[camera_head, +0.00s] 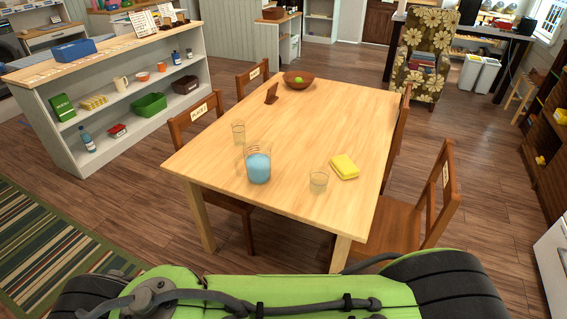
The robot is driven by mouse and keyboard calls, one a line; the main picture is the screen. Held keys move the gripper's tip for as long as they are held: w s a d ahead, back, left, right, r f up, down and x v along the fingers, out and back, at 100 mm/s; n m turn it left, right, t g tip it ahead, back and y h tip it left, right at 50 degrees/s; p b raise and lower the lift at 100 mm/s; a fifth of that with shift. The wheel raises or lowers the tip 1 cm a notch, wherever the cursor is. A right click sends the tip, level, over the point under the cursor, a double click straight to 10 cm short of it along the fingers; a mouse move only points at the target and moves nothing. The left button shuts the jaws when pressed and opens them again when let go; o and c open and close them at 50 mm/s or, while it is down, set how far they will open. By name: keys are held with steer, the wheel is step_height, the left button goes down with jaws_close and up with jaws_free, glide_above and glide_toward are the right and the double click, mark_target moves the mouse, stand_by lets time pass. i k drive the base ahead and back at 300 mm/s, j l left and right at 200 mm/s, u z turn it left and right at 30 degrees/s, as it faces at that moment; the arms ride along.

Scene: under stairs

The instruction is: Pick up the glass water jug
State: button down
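The glass water jug (258,166) stands upright on the wooden table (300,120), toward its front left part. It is clear glass with blue liquid inside. One drinking glass (238,132) stands behind it to the left, and another glass (318,182) stands to its right near the front edge. My gripper is not visible in the head view. Only green and black parts of my own body show along the bottom, in front of the table.
A yellow sponge-like block (344,167), a wooden bowl (297,80) with green fruit and a small dark stand (271,94) are on the table. Wooden chairs (195,116) line its sides. A white shelf (120,90) is at left. The table's middle is clear.

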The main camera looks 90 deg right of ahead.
mark_target(257, 154)
steer(key=k+z, duration=0.1)
steer(key=z, duration=2.75)
